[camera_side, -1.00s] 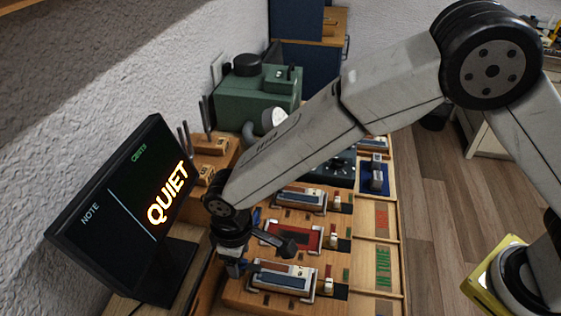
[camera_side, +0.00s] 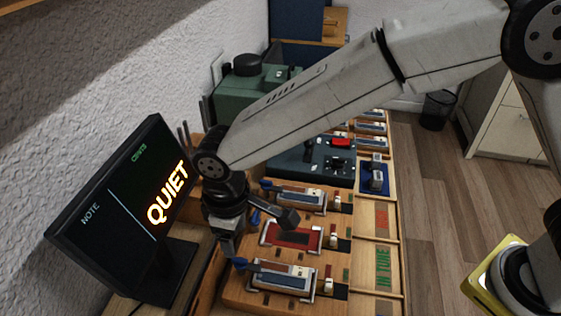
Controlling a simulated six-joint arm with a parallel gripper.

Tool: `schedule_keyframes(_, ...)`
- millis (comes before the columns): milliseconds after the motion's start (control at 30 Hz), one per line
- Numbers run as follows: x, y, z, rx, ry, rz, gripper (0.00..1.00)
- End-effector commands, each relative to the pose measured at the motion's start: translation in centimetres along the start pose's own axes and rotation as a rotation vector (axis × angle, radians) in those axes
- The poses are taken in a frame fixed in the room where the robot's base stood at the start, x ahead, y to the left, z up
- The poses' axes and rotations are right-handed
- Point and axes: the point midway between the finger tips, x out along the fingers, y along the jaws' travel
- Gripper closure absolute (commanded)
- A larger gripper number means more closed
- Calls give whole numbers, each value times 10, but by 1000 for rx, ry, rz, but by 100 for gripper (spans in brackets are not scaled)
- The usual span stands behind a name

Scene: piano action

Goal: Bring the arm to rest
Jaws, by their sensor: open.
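My gripper (camera_side: 228,246) points down at the left edge of the wooden bench, just above and left of the front blue-and-silver unit (camera_side: 284,277). It looks apart from that unit, and I see nothing held in it. The jaws are small and partly dark in this view, and they stand open. My arm reaches in from the upper right, over the bench. A red-topped unit (camera_side: 291,236) lies beside the gripper, partly hidden by a dark part of my wrist.
A black monitor (camera_side: 98,226) reading "QUIET" stands close left of the gripper. A green machine (camera_side: 240,92) stands behind my forearm. A dark blue panel (camera_side: 313,160) and an "IN TUNE" tray section (camera_side: 383,268) are on the bench.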

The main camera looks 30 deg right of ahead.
Motion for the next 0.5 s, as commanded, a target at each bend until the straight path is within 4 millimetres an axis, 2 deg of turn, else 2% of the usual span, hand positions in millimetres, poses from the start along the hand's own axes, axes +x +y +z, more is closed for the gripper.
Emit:
schedule_keyframes(367, -1, 2, 1, 4, 2, 0, 30)
schedule_keyframes(500, -3, 15, 7, 31, 9, 0, 30)
